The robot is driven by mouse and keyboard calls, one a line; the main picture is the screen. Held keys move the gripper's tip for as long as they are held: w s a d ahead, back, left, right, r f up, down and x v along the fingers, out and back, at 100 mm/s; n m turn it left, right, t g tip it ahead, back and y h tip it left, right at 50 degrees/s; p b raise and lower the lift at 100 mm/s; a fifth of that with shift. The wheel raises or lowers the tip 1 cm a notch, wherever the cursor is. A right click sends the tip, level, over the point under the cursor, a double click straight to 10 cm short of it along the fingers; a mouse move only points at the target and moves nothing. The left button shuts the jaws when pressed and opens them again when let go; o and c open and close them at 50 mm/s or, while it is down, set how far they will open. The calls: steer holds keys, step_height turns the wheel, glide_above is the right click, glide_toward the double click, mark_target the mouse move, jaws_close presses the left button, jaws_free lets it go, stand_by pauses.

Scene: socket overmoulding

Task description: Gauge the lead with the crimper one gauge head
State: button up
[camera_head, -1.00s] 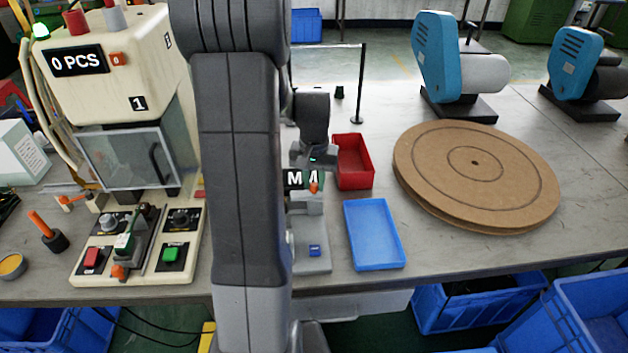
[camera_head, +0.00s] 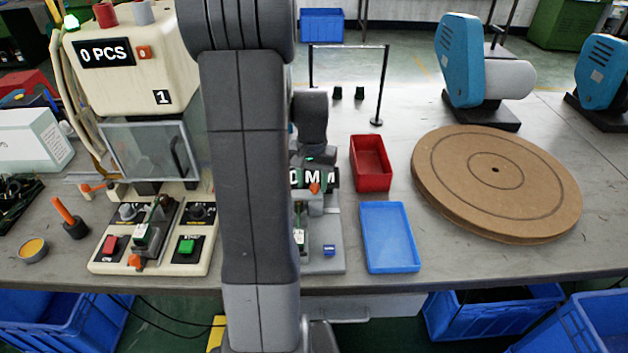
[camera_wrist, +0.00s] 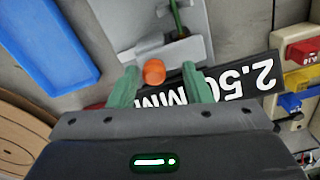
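The crimper one machine (camera_head: 150,150), marked 1 and reading 0 PCS, stands at left with a green part (camera_head: 143,236) in its front fixture. The gauge (camera_head: 332,256) is a grey plate with an orange knob (camera_head: 314,188) and a black display. In the wrist view the display (camera_wrist: 235,88) appears upside down and reads about 2.50 MM. A green lead (camera_wrist: 178,18) lies on the gauge plate there. My gripper (camera_wrist: 160,76) is open, its green fingers apart on either side of the orange knob (camera_wrist: 153,71); I cannot tell whether they touch it. My arm hides part of the gauge in the head view.
A red bin (camera_head: 371,163) and a blue tray (camera_head: 390,238) stand right of the gauge. A round brown turntable (camera_head: 495,182) lies farther right. An orange-handled tool (camera_head: 70,220) stands left of the machine. Blue crates (camera_head: 490,305) stand below the table edge.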

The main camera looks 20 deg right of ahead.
step_height(320, 180, up, 14)
steer(key=shift+p, duration=0.3)
stand_by(0.3)
steer(key=shift+f, duration=0.15)
step_height(320, 180, down, 14)
steer(key=shift+s+d+r+b, duration=0.1)
steer(key=shift+b, duration=0.2)
steer(key=shift+s+d, duration=0.1)
steer(key=shift+d, duration=0.35)
steer(key=shift+r, duration=0.1)
